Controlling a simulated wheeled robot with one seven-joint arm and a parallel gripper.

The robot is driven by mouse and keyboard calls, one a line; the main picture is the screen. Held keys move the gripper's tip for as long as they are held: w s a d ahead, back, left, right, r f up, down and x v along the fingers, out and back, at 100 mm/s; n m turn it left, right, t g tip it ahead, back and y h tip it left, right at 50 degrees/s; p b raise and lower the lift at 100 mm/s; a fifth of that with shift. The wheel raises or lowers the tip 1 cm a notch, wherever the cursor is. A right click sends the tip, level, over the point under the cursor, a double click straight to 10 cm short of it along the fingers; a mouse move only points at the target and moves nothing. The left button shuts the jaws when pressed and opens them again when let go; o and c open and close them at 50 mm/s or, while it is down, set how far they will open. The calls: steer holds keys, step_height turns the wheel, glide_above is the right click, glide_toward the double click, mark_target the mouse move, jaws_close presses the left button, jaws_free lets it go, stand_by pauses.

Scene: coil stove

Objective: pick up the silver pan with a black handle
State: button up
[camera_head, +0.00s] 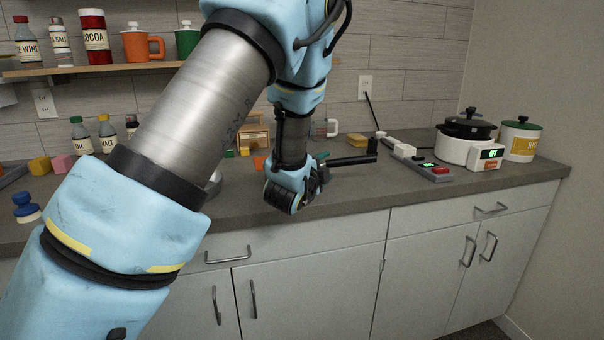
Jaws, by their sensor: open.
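My gripper (319,173) is at the end of my arm, low over the middle of the counter near its front edge. Its dark jaws are small and partly hidden by my wrist; they are open, and I see nothing held.
A white cooker with a black pot (467,126) and a white canister (520,139) stand at the right. Bottles and small blocks stand at the left, below a shelf (100,68). The front right counter is clear.

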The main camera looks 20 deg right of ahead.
mark_target(330, 164)
steer(key=p+x, duration=0.2)
steer(key=x, duration=0.2)
steer(key=shift+w+d+f, duration=0.1)
steer(key=shift+w, duration=0.1)
steer(key=shift+w+d+f, duration=0.15)
steer(key=shift+w+d, duration=0.15)
steer(key=shift+d, duration=0.05)
jaws_close()
stand_by(1.1)
